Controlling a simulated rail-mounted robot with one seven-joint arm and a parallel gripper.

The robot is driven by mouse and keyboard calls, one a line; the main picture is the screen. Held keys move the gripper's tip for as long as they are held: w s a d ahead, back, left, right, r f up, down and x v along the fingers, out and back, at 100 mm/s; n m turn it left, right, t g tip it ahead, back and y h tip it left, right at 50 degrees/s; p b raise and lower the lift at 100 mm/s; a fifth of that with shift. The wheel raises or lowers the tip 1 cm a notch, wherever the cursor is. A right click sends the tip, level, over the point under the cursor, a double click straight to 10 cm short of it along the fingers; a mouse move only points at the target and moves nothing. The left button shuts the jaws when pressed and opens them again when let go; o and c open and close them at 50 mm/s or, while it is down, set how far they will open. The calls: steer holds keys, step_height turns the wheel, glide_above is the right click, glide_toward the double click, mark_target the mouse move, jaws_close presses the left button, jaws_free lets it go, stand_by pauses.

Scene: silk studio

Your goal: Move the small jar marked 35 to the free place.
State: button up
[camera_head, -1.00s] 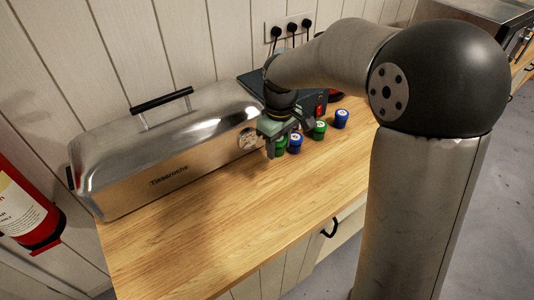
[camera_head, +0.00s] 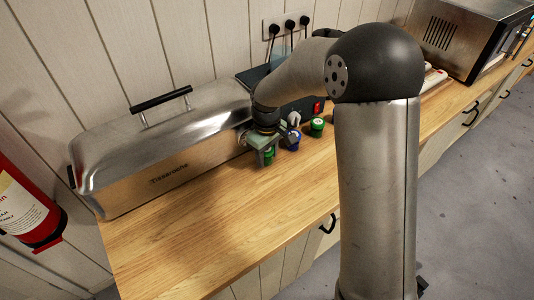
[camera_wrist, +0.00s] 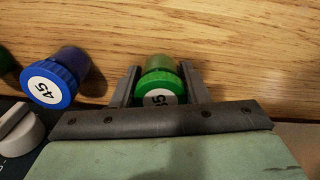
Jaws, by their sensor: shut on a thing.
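A green-lidded small jar (camera_wrist: 160,90) stands between the two fingers of my gripper (camera_wrist: 158,88) in the wrist view, and the gripper is shut on it. Its white label is upside down and partly hidden by the gripper's edge; it looks like 35, but I cannot be sure. In the head view my gripper (camera_head: 267,153) and this jar (camera_head: 269,159) are at the counter beside the steel case's right end. I cannot tell whether the jar touches the wood. A blue-lidded jar marked 45 (camera_wrist: 50,84) stands to its left in the wrist view.
The blue-lidded jar (camera_head: 291,141) and another green-lidded jar (camera_head: 317,127) stand to the right in the head view. The long steel case (camera_head: 170,150) is at the left. The front of the wooden counter (camera_head: 220,230) is clear. A pale knob (camera_wrist: 18,128) shows near the gripper.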

steer(key=o, duration=1)
steer(key=shift+f, duration=0.1)
step_height(320, 180, up, 12)
steer(key=shift+r+b, duration=0.2)
steer(key=shift+b, duration=0.25)
steer(key=s+d+f+m, duration=0.1)
steer(key=s+d+m, duration=0.3)
steer(key=s, duration=0.9)
steer(key=s+d+f+m, duration=0.2)
steer(key=s+d+m, duration=0.3)
steer(key=s+d, duration=0.5)
steer(key=s, duration=0.2)
steer(key=shift+s+d+f+t, duration=0.15)
steer(key=shift+s+d+t, duration=0.1)
steer(key=shift+s+t, duration=0.1)
